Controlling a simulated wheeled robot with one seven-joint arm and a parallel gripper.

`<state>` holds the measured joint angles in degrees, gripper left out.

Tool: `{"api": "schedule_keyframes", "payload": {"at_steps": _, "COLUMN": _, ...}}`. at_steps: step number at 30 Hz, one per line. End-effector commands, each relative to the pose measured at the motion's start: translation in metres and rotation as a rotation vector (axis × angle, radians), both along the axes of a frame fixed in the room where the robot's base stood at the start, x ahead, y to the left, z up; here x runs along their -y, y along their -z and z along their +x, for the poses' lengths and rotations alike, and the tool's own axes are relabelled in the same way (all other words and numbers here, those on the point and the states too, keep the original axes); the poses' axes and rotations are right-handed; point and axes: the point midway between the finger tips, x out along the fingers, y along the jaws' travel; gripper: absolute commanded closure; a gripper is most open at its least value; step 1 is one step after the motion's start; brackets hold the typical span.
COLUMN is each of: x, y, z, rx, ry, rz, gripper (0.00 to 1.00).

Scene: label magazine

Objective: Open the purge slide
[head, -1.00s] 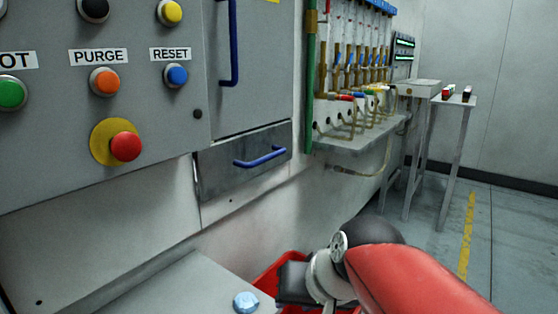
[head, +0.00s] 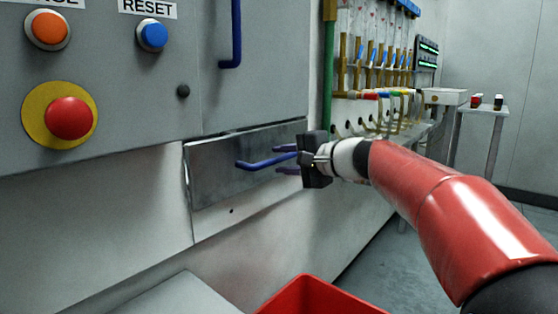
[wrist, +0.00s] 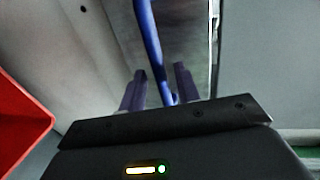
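The purge slide (head: 235,185) is a grey metal drawer front low on the machine, and it looks closed against the wall. Its blue bar handle (head: 258,163) sticks out; the handle also shows in the wrist view (wrist: 149,40). My gripper (head: 287,160) is at the right end of the handle, coming in from the right. In the wrist view, my gripper's two purple fingers (wrist: 160,85) stand on either side of the handle, with gaps showing. The gripper is open around the bar and not clamped.
A red bin (head: 320,298) stands on the floor below, beside a grey ledge (head: 175,297). Above the slide are a red emergency button (head: 69,118), an orange button (head: 49,30) and a blue RESET button (head: 153,35). A small table (head: 487,112) stands at the back right.

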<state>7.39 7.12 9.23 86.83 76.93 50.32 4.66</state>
Motion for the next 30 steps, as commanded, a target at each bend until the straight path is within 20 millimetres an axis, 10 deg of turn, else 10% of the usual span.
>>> {"api": "schedule_keyframes", "payload": {"at_steps": 15, "x": -0.019, "y": 0.005, "z": 0.014, "rx": 0.000, "ry": 0.001, "rz": -0.002, "gripper": 0.68}}
{"api": "schedule_keyframes", "payload": {"at_steps": 23, "x": -0.019, "y": 0.005, "z": 0.014, "rx": 0.000, "ry": 0.001, "rz": -0.002, "gripper": 1.00}}
{"api": "schedule_keyframes", "payload": {"at_steps": 30, "x": -0.018, "y": 0.005, "z": 0.014, "rx": 0.000, "ry": 0.001, "rz": -0.002, "gripper": 1.00}}
